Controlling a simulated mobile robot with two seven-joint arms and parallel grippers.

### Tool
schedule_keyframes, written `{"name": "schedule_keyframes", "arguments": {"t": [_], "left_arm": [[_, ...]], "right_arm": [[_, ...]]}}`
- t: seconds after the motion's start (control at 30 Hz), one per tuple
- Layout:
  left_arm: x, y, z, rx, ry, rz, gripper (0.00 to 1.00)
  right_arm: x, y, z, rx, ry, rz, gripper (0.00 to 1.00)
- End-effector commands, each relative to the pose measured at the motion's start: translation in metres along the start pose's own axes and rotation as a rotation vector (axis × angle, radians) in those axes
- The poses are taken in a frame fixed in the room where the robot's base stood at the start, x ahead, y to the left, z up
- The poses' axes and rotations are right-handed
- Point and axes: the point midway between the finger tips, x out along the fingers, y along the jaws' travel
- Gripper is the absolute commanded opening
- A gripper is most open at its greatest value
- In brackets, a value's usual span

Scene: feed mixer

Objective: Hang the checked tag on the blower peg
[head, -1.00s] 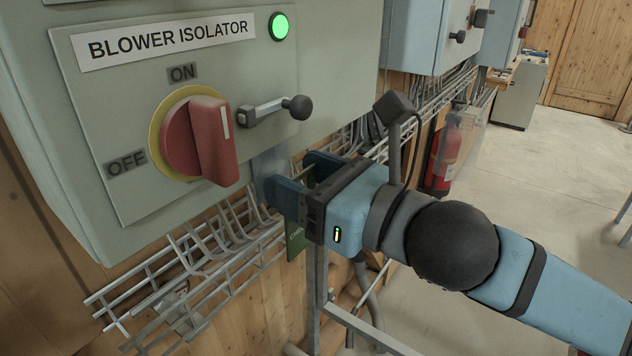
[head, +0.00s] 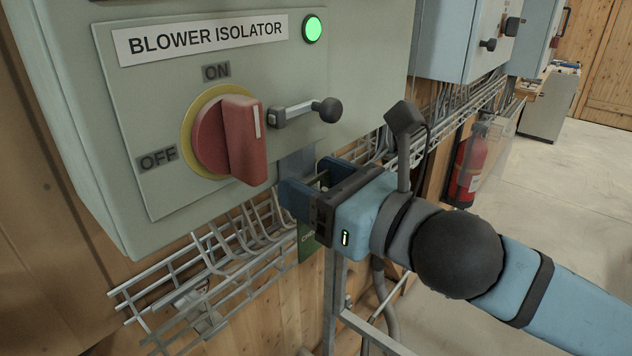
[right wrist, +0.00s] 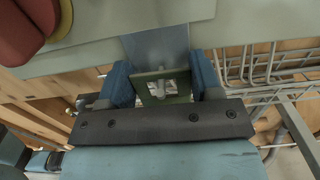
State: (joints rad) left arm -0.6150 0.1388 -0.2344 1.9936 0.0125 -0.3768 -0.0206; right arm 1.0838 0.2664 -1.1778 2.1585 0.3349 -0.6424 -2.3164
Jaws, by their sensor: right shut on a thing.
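The blower isolator (head: 130,200) is a grey-green box with a red rotary knob (head: 240,140). A grey-blue plate (head: 296,163) hangs below its lower right edge; it also shows in the right wrist view (right wrist: 155,48). My right gripper (head: 298,188) is at this plate, shut on the green checked tag (head: 308,246), which hangs below the fingers. In the right wrist view the tag (right wrist: 150,98) sits between the blue fingers, close in front of the plate. A pale part shows at its opening; I cannot tell whether the peg is through it. My left gripper is out of view.
A wire cable tray (head: 215,265) runs along the wooden wall below the box. A black-knobbed lever (head: 328,110) sticks out just above my right gripper. A grey metal frame (head: 335,300) stands below. A fire extinguisher (head: 468,170) and open floor lie to the right.

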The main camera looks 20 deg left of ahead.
Motion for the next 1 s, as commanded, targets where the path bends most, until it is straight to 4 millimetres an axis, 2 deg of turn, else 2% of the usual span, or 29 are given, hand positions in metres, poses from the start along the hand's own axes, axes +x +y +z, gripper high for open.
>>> {"name": "schedule_keyframes", "arguments": {"t": [0.1, 0.13, 0.23, 0.27, 0.73, 0.87, 1.0], "left_arm": [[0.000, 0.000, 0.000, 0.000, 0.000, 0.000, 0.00], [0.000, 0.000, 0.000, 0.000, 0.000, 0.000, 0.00], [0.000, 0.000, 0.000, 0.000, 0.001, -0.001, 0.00], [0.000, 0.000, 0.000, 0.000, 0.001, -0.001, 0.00], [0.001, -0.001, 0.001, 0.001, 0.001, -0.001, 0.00], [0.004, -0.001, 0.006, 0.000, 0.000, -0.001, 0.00], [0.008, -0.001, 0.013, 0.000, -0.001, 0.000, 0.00]], "right_arm": [[0.000, 0.000, 0.000, 0.000, 0.000, 0.000, 0.37], [0.000, 0.000, 0.000, 0.000, 0.000, 0.000, 0.61], [0.000, 0.000, 0.000, 0.000, 0.000, 0.000, 0.84], [0.000, 0.000, 0.000, 0.000, 0.000, 0.000, 0.89], [-0.004, -0.001, -0.001, -0.001, 0.000, -0.001, 0.89], [-0.021, -0.001, -0.002, -0.004, 0.000, -0.002, 0.89], [-0.051, -0.002, -0.003, -0.006, 0.001, -0.004, 0.89]]}}
